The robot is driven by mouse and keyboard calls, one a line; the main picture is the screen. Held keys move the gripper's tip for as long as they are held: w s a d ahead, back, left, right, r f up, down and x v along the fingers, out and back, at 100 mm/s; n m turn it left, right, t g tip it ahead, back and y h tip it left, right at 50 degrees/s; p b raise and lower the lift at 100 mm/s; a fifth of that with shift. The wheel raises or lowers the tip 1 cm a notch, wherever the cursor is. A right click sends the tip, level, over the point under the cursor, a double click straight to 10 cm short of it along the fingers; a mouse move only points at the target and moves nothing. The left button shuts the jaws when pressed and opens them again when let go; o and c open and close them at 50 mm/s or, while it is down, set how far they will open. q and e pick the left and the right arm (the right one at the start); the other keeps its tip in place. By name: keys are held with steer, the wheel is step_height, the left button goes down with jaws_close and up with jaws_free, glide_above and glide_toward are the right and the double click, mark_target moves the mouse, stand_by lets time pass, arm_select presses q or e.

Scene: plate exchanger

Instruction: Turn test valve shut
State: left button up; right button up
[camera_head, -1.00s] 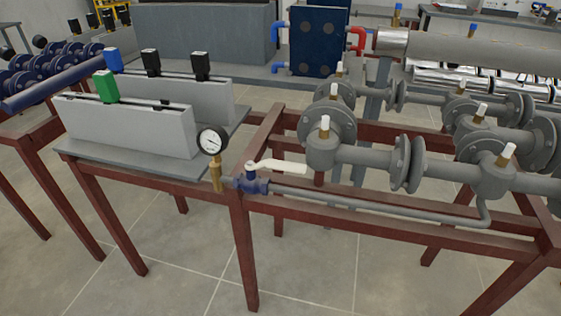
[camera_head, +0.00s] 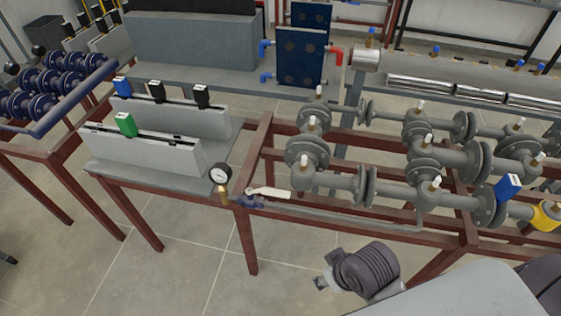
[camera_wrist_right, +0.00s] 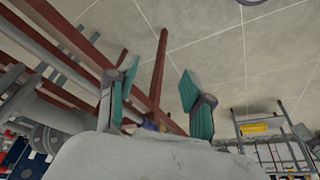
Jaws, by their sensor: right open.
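The test valve (camera_head: 250,201) has a blue body and a white lever handle (camera_head: 270,193). The lever points right, roughly along the thin grey pipe (camera_head: 340,215). A round pressure gauge (camera_head: 220,174) stands just left of it on a brass fitting. My right gripper (camera_head: 322,284) is low, in front of the frame and right of the valve, apart from it. In the right wrist view its teal-padded fingers (camera_wrist_right: 160,80) are spread and empty. A small blue part, perhaps the valve body, shows behind them there (camera_wrist_right: 150,126). My left gripper cannot be made out.
A red-brown steel frame (camera_head: 375,229) carries grey flanged pipes (camera_head: 335,184) behind the valve. Grey blocks with black, blue and green switches (camera_head: 126,124) stand to the left on a grey plate. Tiled floor (camera_head: 190,270) lies open in front.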

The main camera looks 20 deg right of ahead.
step_height(320, 180, up, 7)
steer(key=w+a+n+p, duration=0.1)
steer(key=w+p, duration=0.1)
steer(key=p, duration=0.2)
arm_select(q)
steer(key=s+a+f+g+p, duration=0.1)
steer(key=s+f, duration=0.4)
steer(key=f, duration=0.7)
steer(key=s+f+g+p, duration=0.1)
steer(key=s+f, duration=0.4)
steer(key=f, duration=0.6)
arm_select(e)
steer(key=n+g+y, duration=0.2)
steer(key=n+y, duration=0.1)
steer(key=n, duration=0.5)
glide_toward(278, 191)
steer(key=shift+t, duration=0.3)
steer(key=x, duration=0.2)
steer(key=p+x, duration=0.1)
steer(key=x, duration=0.2)
steer(key=p+x, duration=0.1)
steer(key=x, duration=0.2)
steer(key=shift+s+f, duration=0.25)
steer(key=shift+f, duration=0.05)
arm_select(q)
steer(key=s+a+f, duration=0.2)
steer(key=s+f, duration=0.2)
steer(key=s, duration=0.5)
arm_select(e)
jaws_close()
